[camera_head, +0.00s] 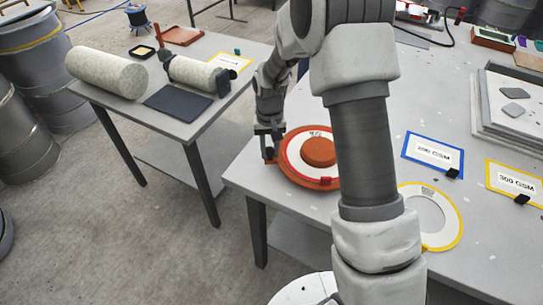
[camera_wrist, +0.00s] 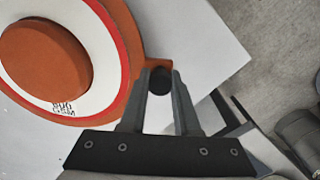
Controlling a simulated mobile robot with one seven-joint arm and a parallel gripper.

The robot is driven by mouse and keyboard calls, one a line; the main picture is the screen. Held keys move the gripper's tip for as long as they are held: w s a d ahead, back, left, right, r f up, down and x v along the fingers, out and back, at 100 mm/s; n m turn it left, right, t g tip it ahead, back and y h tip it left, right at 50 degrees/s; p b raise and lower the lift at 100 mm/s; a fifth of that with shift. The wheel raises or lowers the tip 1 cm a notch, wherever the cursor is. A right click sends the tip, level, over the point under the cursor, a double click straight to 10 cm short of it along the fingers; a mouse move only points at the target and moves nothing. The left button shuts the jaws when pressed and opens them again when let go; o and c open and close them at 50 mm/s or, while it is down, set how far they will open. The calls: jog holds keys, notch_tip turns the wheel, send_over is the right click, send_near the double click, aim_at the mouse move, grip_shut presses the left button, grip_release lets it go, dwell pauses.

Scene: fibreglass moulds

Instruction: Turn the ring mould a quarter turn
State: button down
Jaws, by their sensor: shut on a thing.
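The ring mould (camera_head: 319,152) is an orange disc with a raised round centre and a white, red-edged ring around it. It lies flat near the front left corner of the right table, partly hidden by my arm. It also fills the upper left of the wrist view (camera_wrist: 45,58). An orange tab with a dark round peg (camera_wrist: 160,82) juts from its rim. My gripper (camera_head: 268,150) is at the mould's left edge, its fingers shut on the peg, one on each side in the wrist view. A small red block (camera_head: 326,181) sits on the front rim.
A white ring with a yellow edge (camera_head: 430,222) lies on the right table (camera_head: 385,140), near blue-framed (camera_head: 433,153) and yellow-framed (camera_head: 515,180) cards. The left table (camera_head: 190,128) holds pale rolls (camera_head: 108,74) and a dark mat (camera_head: 177,103). Drums stand at far left. A gap separates the tables.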

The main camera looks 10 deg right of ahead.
jog(key=shift+w+d+m, duration=0.1)
jog(key=shift+w+m, duration=0.9)
jog(key=shift+w, duration=0.35)
jog(key=shift+w+d+m, duration=0.15)
jog(key=shift+w+m, duration=0.3)
jog(key=shift+w, duration=0.15)
jog(key=shift+w+d+m, duration=0.15)
jog(key=shift+w+m, duration=0.3)
jog(key=shift+w, duration=0.1)
jog(key=shift+w+d+m, duration=0.45)
jog(key=shift+w+m, duration=0.3)
jog(key=shift+w, duration=0.1)
jog(key=shift+w+d+m, duration=0.4)
jog(key=shift+w+m, duration=0.35)
jog(key=shift+w, duration=0.05)
jog(key=shift+w+d, duration=0.1)
jog(key=c, duration=0.6)
grip_release()
jog(key=shift+c, duration=0.2)
